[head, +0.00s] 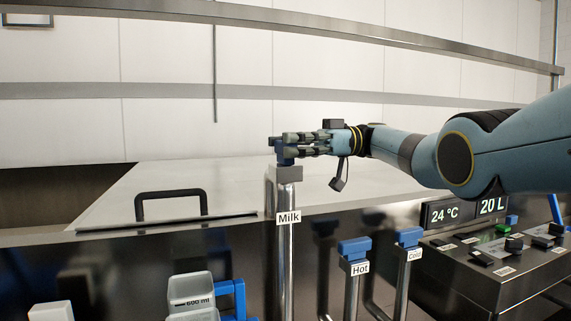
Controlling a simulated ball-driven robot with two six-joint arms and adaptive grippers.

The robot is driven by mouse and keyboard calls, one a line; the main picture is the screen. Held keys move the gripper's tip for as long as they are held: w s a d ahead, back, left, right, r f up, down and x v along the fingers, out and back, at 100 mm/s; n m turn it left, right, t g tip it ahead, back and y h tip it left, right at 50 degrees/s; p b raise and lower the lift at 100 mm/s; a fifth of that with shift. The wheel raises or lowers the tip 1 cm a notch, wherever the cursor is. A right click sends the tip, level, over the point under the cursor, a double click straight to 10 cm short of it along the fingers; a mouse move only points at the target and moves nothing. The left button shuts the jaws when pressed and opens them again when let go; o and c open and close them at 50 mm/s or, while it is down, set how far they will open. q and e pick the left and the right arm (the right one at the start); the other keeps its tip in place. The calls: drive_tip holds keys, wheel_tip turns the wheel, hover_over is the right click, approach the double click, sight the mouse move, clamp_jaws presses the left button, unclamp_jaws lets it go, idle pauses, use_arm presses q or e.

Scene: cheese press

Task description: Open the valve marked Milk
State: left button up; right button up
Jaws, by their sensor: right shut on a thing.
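The Milk valve is a tall metal pipe (286,250) with a white label reading Milk (289,217). The fingers hide part of the handle. My left gripper is out of view.
Two shorter pipes with blue handles, marked Hot (354,248) and Cold (409,236), stand to the right. A control panel (490,262) and a display (464,209) are at far right. A lid with a black handle (171,195) lies behind. A 600 ml container (190,290) is at front.

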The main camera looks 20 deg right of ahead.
drive_tip(key=shift+f, duration=0.1)
idle(0.4)
drive_tip(key=o, duration=1.2)
drive_tip(key=shift+a, duration=0.1)
drive_tip(key=shift+c, duration=0.2)
drive_tip(key=shift+r, duration=0.35)
wheel_tip(320, 180, up, 10)
drive_tip(key=shift+f, duration=0.25)
